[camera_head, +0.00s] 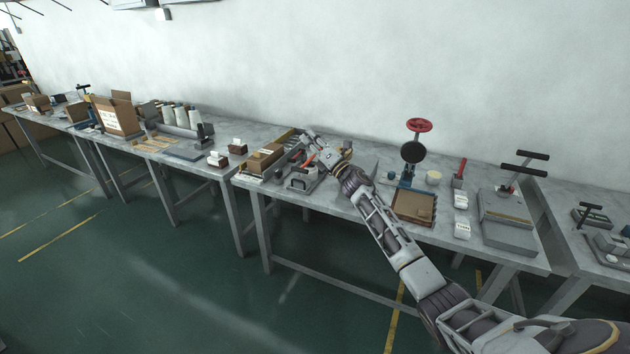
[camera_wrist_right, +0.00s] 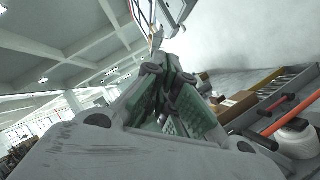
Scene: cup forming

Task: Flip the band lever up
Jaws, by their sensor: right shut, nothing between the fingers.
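My right arm reaches in from the lower right. Its gripper (camera_head: 309,137) is over the device at the left end of the middle table, with the fingers shut and empty. A lever with a red handle (camera_head: 308,161) stands on this device, just below and beside the gripper. In the right wrist view the closed fingers (camera_wrist_right: 172,80) show green pads, and a red-handled lever (camera_wrist_right: 283,118) lies to their right, apart from them. I cannot tell for sure which of the red-tipped parts is the band lever. My left gripper is not in view.
A cardboard box (camera_head: 262,160) stands left of the device. A brown tray (camera_head: 414,207), a stand with a red wheel (camera_head: 419,125) and a grey press with black handles (camera_head: 508,218) are to the right. The wall (camera_head: 330,60) rises behind the tables.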

